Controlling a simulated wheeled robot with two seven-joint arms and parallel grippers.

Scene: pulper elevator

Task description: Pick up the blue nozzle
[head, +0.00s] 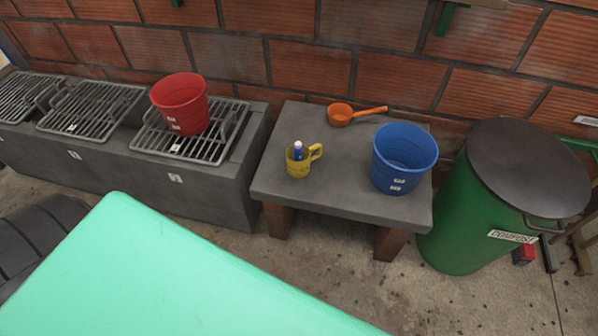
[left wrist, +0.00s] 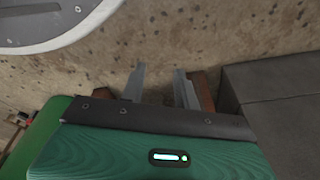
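The blue nozzle (head: 298,151), small with a white tip, stands upright in a yellow mug (head: 299,167). The mug sits on the left part of a grey stone table (head: 320,190) in the head view; the nozzle's lower part is hidden inside it. My left gripper (left wrist: 159,88) shows in the left wrist view with its two fingers apart and nothing between them. Neither gripper shows in the head view, and the nozzle does not show in the left wrist view.
A blue bucket (head: 404,160) and an orange ladle (head: 352,114) share the table. A green compost bin (head: 458,215) stands to its right. To its left, a grey grill counter (head: 215,190) carries a red bucket (head: 181,103). A brick wall (head: 310,68) runs behind.

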